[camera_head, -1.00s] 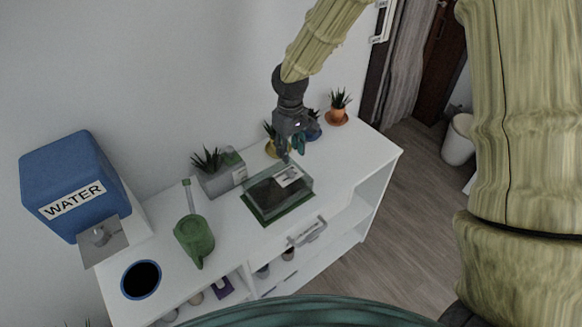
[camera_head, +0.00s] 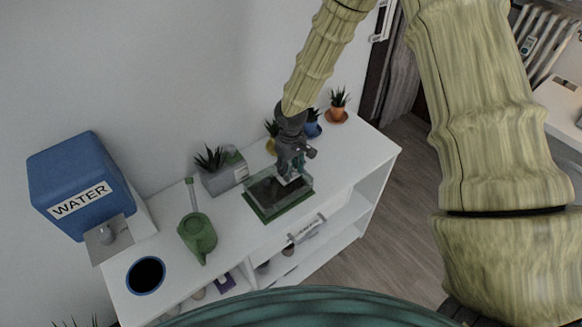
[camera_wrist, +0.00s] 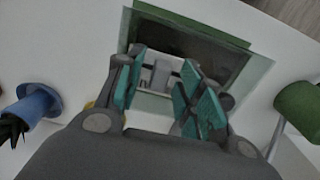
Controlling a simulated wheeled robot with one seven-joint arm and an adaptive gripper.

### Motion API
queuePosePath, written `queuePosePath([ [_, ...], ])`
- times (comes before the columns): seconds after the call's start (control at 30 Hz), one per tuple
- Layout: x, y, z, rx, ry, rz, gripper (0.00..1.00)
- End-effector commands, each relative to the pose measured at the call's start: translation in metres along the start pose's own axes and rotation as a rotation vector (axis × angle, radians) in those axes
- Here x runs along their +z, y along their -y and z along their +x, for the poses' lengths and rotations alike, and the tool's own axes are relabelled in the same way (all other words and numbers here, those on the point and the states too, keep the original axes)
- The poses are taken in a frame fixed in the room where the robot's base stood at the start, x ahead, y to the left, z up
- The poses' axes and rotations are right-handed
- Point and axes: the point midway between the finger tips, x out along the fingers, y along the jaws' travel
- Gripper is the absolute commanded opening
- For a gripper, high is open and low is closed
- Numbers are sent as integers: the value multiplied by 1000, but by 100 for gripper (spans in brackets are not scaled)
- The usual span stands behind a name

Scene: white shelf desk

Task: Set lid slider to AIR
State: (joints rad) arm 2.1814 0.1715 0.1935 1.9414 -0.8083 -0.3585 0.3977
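A clear-lidded box with a green base (camera_head: 266,213) stands on the white desk; its glassy lid also shows in the wrist view (camera_wrist: 240,72). A pale slider panel on the lid (camera_wrist: 158,72) shows between my fingers in the wrist view. In the head view my gripper mostly covers this panel. My gripper (camera_head: 291,172) is over the right part of the lid, pointing down. In the wrist view its teal-padded fingers (camera_wrist: 163,88) are apart, on either side of the slider area. I cannot tell whether they touch it, and the slider's setting is unreadable.
A green watering can (camera_head: 197,236), a blue WATER tank (camera_head: 75,170) and a blue-rimmed dark opening (camera_head: 146,275) are to the left. A grey planter (camera_head: 226,178) stands behind the box. Small potted plants, one orange (camera_head: 337,116), stand at the back right. The desk's right end is clear.

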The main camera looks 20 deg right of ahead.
Motion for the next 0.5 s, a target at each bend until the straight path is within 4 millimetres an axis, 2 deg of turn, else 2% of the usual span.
queuePosePath([
  [0.2,0,0,0,0,0,0,38],
  [0.27,0,0,0,0,0,0,28],
  [0.4,0,0,0,0,0,1,3],
  [0.5,0,0,0,0,0,1,0],
])
